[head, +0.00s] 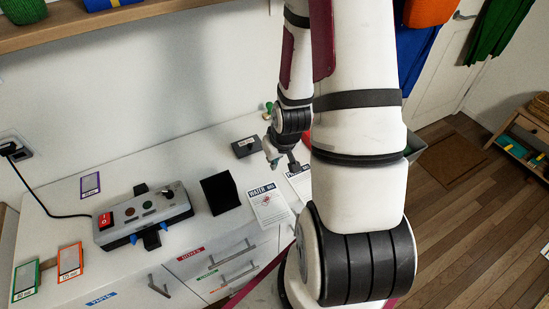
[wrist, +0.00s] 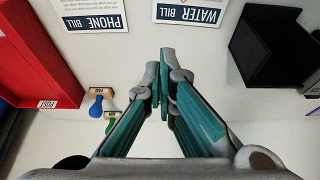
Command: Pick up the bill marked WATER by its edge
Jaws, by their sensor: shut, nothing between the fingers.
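The WATER bill (head: 268,208) is a white sheet with a dark header, lying flat on the white cabinet top. In the wrist view its headed end (wrist: 190,12) shows at the top edge, and the rest is cut off. The PHONE bill (head: 301,183) lies beside it, partly hidden by my arm in the head view; it also shows in the wrist view (wrist: 95,14). My gripper (wrist: 162,72) is shut and empty, its teal fingers meeting at the tips. In the wrist view the tips appear just below the WATER bill's header, apart from the sheet. Their height above the top is unclear.
A black open box (head: 220,193) stands beside the WATER bill. A red POST tray (wrist: 32,62) and stamps (wrist: 97,104) are on the other side in the wrist view. A grey device with buttons (head: 143,217) and a cable sits farther left.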

